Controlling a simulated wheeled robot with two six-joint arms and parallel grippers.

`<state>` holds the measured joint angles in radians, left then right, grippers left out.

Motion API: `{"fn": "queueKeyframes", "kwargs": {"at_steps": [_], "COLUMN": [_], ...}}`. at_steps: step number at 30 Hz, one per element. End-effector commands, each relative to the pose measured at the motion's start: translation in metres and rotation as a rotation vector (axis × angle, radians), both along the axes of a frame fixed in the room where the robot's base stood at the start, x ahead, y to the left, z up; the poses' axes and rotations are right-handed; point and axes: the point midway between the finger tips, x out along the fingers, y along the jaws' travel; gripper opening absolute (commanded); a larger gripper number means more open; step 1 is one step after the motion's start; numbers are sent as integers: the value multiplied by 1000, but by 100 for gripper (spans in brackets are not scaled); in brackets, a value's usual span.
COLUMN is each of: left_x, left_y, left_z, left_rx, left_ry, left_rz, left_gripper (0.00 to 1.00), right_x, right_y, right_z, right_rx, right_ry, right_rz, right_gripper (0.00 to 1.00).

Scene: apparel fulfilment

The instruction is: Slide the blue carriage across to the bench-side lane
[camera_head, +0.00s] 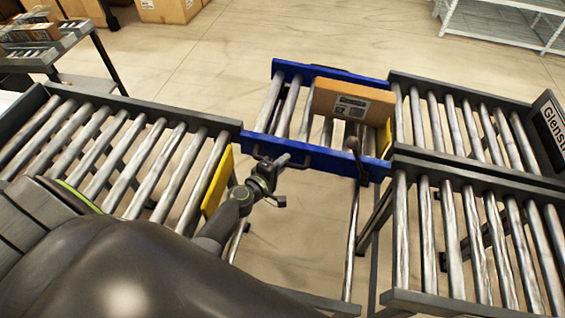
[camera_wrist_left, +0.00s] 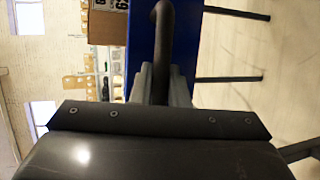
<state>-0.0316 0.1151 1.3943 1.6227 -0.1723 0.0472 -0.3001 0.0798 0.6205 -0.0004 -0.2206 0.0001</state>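The blue carriage (camera_head: 325,158) holds several rollers and stands in line with the far right roller lane (camera_head: 465,125). A brown cardboard box (camera_head: 325,98) with a white label sits upright on it. In the left wrist view the carriage's blue side (camera_wrist_left: 140,35) fills the upper middle, and part of the box (camera_wrist_left: 108,28) shows beside it. My left gripper (camera_head: 286,160) is at the carriage's near left side. In the wrist view its fingers (camera_wrist_left: 162,85) flank a dark curved handle (camera_wrist_left: 164,30) closely and appear shut on it. My right gripper is out of view.
The near right roller lane (camera_head: 480,235) lies closer to me. A roller conveyor (camera_head: 110,150) is at left, with a yellow plate (camera_head: 218,182) at its end. Between them is an open gap with floor and a rail (camera_head: 352,245).

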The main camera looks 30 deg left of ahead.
Motion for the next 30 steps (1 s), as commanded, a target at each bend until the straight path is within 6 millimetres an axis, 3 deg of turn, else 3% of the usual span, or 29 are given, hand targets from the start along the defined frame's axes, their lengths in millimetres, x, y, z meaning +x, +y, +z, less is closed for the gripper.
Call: {"fn": "queueKeyframes", "kwargs": {"at_steps": [3, 14, 30], "left_x": [0, 5, 73], "left_y": [0, 1, 19], "left_z": [0, -1, -3], "left_rx": [0, 2, 3], "left_ry": [1, 0, 1], "left_rz": [0, -1, -3], "left_gripper": [0, 0, 0], "right_x": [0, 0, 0], "right_y": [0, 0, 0], "right_z": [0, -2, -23], "right_rx": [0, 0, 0], "right_ry": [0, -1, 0], "right_rz": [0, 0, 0], "right_gripper": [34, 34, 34]}}
